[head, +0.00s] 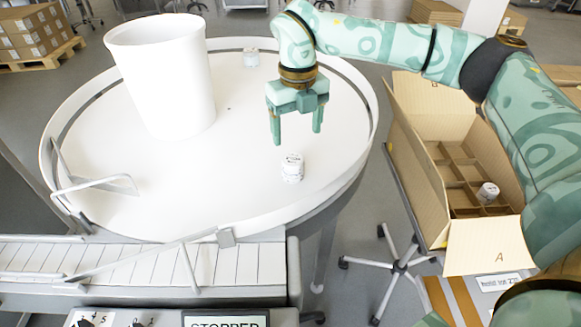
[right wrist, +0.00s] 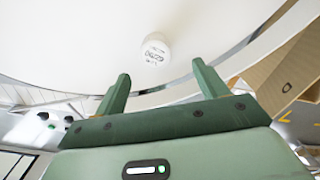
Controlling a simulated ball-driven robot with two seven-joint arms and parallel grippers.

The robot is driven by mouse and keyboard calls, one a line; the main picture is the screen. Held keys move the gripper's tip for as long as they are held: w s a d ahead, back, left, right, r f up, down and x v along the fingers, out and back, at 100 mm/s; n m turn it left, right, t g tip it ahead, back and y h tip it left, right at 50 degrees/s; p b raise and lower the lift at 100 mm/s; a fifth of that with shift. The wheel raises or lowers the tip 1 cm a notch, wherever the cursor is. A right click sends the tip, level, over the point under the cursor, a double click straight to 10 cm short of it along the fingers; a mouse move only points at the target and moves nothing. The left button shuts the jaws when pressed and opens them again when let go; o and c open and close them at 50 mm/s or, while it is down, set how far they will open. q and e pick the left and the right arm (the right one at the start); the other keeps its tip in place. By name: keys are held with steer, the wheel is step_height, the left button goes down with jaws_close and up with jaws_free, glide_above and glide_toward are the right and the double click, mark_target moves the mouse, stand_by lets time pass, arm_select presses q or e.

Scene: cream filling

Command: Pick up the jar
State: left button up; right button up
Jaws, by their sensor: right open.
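A small white jar (head: 292,168) with dark print stands on the white round table (head: 235,185), towards its front right. It also shows in the right wrist view (right wrist: 155,50), beyond the fingertips. My right gripper (head: 297,137) is open and empty, fingers pointing down, above and slightly behind the jar; it does not touch it. Its two fingers show apart in the right wrist view (right wrist: 160,78). A second small jar (head: 251,58) stands at the back of the table by the rim. My left gripper is not seen.
A tall white cylinder (head: 165,80) stands on the table's left. A raised rim (head: 350,180) edges the table. A conveyor (head: 140,265) runs along the front left. An open cardboard box (head: 420,175) with dividers at right holds another jar (head: 488,192).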

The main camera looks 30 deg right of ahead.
mark_target(293, 158)
steer(key=f, duration=0.3)
steer(key=f+b, duration=0.1)
steer(key=f, duration=0.1)
steer(key=shift+w+f, duration=0.1)
steer(key=shift+w, duration=0.15)
steer(key=shift+s+f, duration=0.1)
steer(key=shift+a+f, duration=0.1)
steer(key=shift+f, duration=0.15)
steer(key=f, duration=0.1)
steer(key=f+b, duration=0.1)
steer(key=f, duration=0.1)
steer(key=f+b, duration=0.1)
steer(key=shift+s+a+f, duration=0.1)
steer(key=shift+a+f, duration=0.25)
steer(key=shift+f, duration=0.05)
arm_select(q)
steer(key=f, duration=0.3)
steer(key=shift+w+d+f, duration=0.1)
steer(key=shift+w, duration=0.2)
arm_select(e)
steer(key=shift+r, duration=0.1)
steer(key=c, duration=1.1)
